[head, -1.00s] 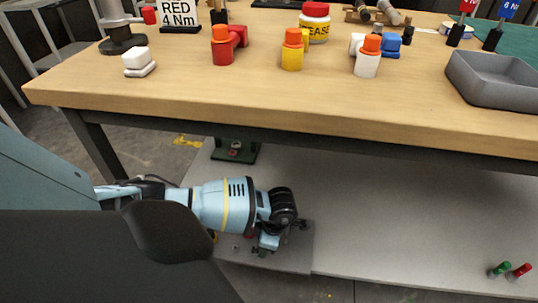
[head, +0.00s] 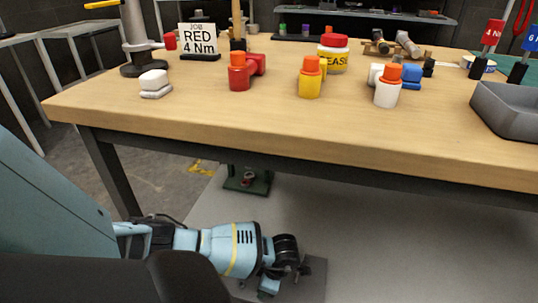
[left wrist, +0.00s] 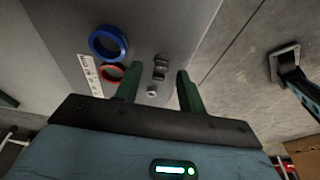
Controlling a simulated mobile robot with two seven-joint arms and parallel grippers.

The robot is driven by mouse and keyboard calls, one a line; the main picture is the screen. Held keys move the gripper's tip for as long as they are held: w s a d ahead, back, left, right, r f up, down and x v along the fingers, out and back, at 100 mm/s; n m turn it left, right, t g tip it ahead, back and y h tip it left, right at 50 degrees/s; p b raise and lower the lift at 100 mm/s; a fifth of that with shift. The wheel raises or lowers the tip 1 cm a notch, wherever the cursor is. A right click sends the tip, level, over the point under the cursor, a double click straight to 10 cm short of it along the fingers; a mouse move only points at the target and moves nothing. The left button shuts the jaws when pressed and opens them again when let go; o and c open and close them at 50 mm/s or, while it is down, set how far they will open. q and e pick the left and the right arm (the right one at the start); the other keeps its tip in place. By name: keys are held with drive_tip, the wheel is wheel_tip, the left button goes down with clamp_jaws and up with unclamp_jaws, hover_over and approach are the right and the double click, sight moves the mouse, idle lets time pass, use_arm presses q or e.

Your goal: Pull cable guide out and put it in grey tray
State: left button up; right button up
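The grey tray (head: 512,108) stands on the right end of the wooden bench top, cut off by the picture's edge. My left arm reaches low under the bench, and my left gripper (left wrist: 158,70) shows in the left wrist view with its two green fingers apart. A small dark grey clip-like piece (left wrist: 160,66), possibly the cable guide, shows between the fingertips, apart from both. A small pale knob (left wrist: 152,93) is just below it in that view. In the head view the fingers are not clearly visible. My right gripper is not in view.
A blue ring (left wrist: 107,42) and a red ring (left wrist: 111,73) sit on the grey surface beside a white label strip (left wrist: 91,74). The bench (head: 200,125) holds red, yellow and white bottles, a job sign (head: 199,40) and a grease jar (head: 333,52). The bench edge lies above my left arm.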

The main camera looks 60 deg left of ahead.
use_arm(q)
drive_tip(key=shift+f, duration=0.25)
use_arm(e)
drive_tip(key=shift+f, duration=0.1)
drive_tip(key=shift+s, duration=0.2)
use_arm(q)
drive_tip(key=shift+c, duration=0.8)
clamp_jaws()
drive_tip(key=c, duration=0.6)
unclamp_jaws()
clamp_jaws()
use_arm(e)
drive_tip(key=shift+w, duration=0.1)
use_arm(q)
drive_tip(key=shift+r, duration=0.2)
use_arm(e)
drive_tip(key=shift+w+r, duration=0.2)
use_arm(q)
drive_tip(key=shift+r, duration=0.3)
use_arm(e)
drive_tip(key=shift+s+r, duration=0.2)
